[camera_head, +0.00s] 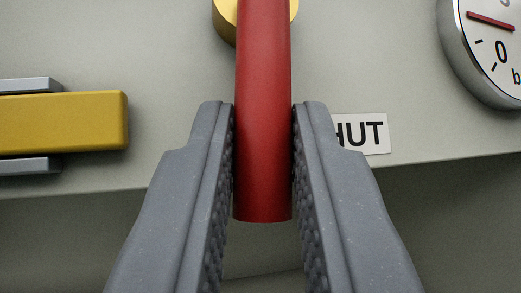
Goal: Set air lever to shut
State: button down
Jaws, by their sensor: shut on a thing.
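A red lever (264,120) hangs straight down in the middle of the view, its top end running out of the frame in front of a yellow round hub (225,18). My gripper (263,165) is shut on the lever's lower part, one grey ridged finger on each side. The lever's lower tip shows between the fingers. A white label (373,134) sits just right of the lever, reading "HUT", its left part hidden behind the right finger.
A yellow bar (62,122) with grey metal edges sits on the panel at left. A round gauge (490,50) with a red needle is at upper right. The pale panel's (165,60) lower edge runs behind my fingers, with a darker area below.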

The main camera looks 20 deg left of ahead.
jog(key=shift+w+d+f+n+g+y, duration=0.15)
jog(key=shift+d+n+y, duration=0.1)
jog(key=shift+n+y, duration=0.35)
jog(key=shift+w+d+f+n+g+y, duration=0.1)
jog(key=shift+d+f+n+g+y, duration=0.1)
jog(key=shift+n+y, duration=0.4)
jog(key=shift+r, duration=0.15)
jog(key=c, duration=1.5)
grip_release()
jog(key=shift+o, duration=0.7)
jog(key=shift+a+r, duration=0.1)
jog(key=b+v, duration=0.3)
jog(key=v, duration=0.9)
